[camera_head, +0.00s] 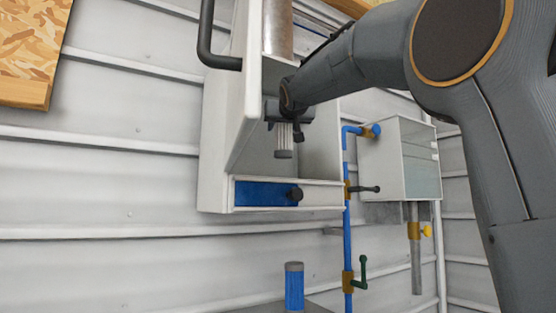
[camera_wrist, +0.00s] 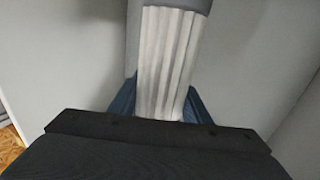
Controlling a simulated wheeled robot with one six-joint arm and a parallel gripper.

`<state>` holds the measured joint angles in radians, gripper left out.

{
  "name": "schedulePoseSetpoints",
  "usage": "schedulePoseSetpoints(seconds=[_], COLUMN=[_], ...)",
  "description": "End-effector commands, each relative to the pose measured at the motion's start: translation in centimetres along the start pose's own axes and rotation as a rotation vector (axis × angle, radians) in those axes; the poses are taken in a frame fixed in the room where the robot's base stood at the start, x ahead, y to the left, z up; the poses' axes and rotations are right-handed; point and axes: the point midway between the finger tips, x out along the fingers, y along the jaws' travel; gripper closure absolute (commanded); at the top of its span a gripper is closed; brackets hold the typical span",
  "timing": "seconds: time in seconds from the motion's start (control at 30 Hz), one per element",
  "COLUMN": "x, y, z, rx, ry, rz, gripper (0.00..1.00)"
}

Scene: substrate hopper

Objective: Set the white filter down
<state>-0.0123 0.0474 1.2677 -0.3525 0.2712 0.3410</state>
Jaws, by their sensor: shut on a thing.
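The white filter (camera_head: 284,136) is a pleated white cylinder with grey end caps. My gripper (camera_head: 290,118) is shut on it and holds it upright inside the open white hopper box (camera_head: 219,140). In the wrist view the white filter (camera_wrist: 166,60) stands between the two blue-grey fingers, with a grey cap at its far end. The filter's lower cap shows below my gripper in the head view, apparently above the box floor. I cannot tell whether it touches anything. My gripper and wrist hide part of it.
The box has a blue front panel (camera_head: 262,193) with a dark knob, and a raised door with a black handle (camera_head: 207,38). Blue piping (camera_head: 347,215) with valves and a clear-fronted tank (camera_head: 402,160) stand to the right. A blue cylinder (camera_head: 294,287) stands on a grey surface below.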

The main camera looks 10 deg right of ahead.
Motion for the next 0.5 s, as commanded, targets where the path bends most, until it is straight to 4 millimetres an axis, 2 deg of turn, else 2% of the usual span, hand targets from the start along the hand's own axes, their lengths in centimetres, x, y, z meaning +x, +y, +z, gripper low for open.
schedulePoseSetpoints(seconds=[0.1, 0.27, 0.5], x=[0.0, 0.0, 0.1], y=[0.1, 0.0, 0.0], z=[1.9, 3.1, 6.5], rx=[-0.001, 0.000, 0.000], ry=[-0.001, 0.001, -0.001], rz=[0.000, 0.000, -0.001], gripper=[0.83, 0.83, 0.83])
